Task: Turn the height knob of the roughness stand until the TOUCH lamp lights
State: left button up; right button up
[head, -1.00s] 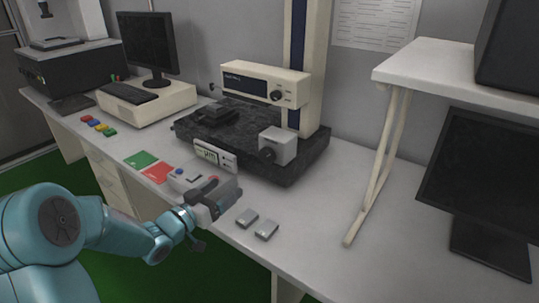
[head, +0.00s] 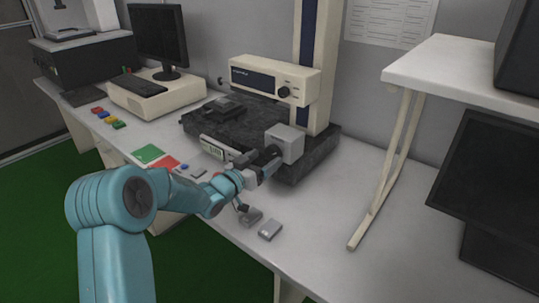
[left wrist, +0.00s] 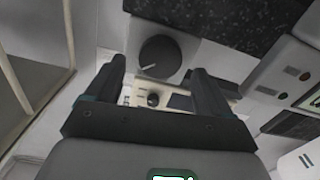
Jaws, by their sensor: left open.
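The roughness stand has a dark granite base (head: 300,172), a cream column (head: 322,70) and a cream unit (head: 272,78) with a black knob (head: 283,92). A grey box (head: 287,140) on the base carries another black knob (head: 272,153), partly hidden by my left gripper. My left gripper (head: 264,167) is open in front of that box. In the left wrist view, a round black knob (left wrist: 160,56) with a white pointer line shows between and just beyond the fingertips (left wrist: 159,66). Contact cannot be told. I cannot identify the TOUCH lamp. My right gripper is out of view.
A small display (head: 212,147) stands at the base's front edge. Green (head: 148,153) and red mats lie left. A white shelf (head: 440,65) and monitor (head: 495,180) stand right.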

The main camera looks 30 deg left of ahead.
aim_at(272, 156)
pick_arm(q)
jog(key=w, duration=0.3)
jog(key=shift+w+d, duration=0.1)
jog(key=shift+d, duration=0.05)
jog(key=c, duration=1.1)
jog(key=shift+o, duration=0.2)
jog(key=shift+f+m+b, duration=0.2)
jog(key=shift+m+b, duration=0.3)
jog(key=shift+b, duration=0.4)
jog(key=m+b, duration=0.8)
jog(key=b, duration=0.2)
jog(key=shift+d+m, duration=0.1)
jog(key=shift+m, duration=0.2)
jog(key=m+b, duration=0.4)
jog(key=m, duration=0.1)
jog(key=shift+f, duration=0.1)
jog(key=shift+d+m+b, duration=0.1)
jog(key=shift+m+b, duration=1.4)
jog(key=shift+m, duration=1)
